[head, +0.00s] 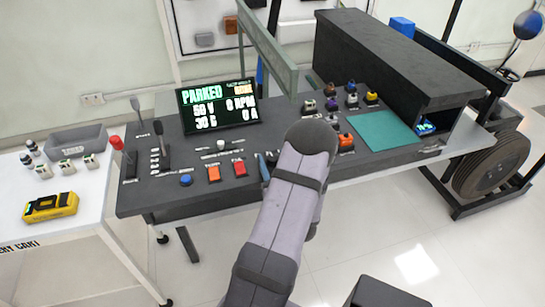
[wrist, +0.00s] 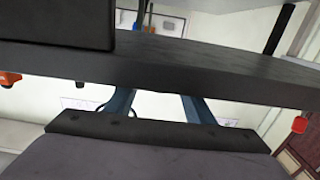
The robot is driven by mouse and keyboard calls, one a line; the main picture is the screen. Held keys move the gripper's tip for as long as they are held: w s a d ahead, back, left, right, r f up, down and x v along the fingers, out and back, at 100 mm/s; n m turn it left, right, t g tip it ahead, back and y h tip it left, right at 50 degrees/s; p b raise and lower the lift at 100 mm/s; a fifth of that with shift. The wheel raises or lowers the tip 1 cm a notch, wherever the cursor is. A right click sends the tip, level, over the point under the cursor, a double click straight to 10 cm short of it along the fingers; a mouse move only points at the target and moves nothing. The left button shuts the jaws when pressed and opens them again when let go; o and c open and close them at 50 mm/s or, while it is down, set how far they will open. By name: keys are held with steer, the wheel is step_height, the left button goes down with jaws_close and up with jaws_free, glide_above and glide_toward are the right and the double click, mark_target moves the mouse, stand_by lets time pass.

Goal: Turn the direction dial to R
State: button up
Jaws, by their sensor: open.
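A small pale knob (head: 221,145) stands on the dark console (head: 190,199) below the display; it may be the direction dial, but its marking is too small to read. My gripper (head: 266,166) is over the console's front part, right of the pale knob and beside the red-orange buttons, partly hidden behind my arm. In the wrist view my gripper (wrist: 158,100) shows two blue fingers spread apart with nothing visible between them. A dark slab (wrist: 210,67) crosses that view and hides the fingertips. No dial can be made out there.
A display (head: 217,106) reading PARKED stands at the console's back. Levers (head: 161,146) rise at the left, with a blue button (head: 186,180) and red-orange buttons (head: 214,173) in front. Several coloured knobs and a teal mat (head: 383,132) lie right. A long dark box (head: 400,65) stands behind.

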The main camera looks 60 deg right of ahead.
steer(key=shift+w+d, duration=0.25)
steer(key=shift+w, duration=0.05)
steer(key=c, duration=1.1)
steer(key=shift+s+d+n+t+y+b, duration=0.1)
steer(key=shift+n+t+y+b, duration=0.35)
steer(key=shift+n+t+y, duration=0.2)
steer(key=shift+n+t+y+b, duration=0.4)
steer(key=shift+n+t+y, duration=0.45)
steer(key=shift+y, duration=0.4)
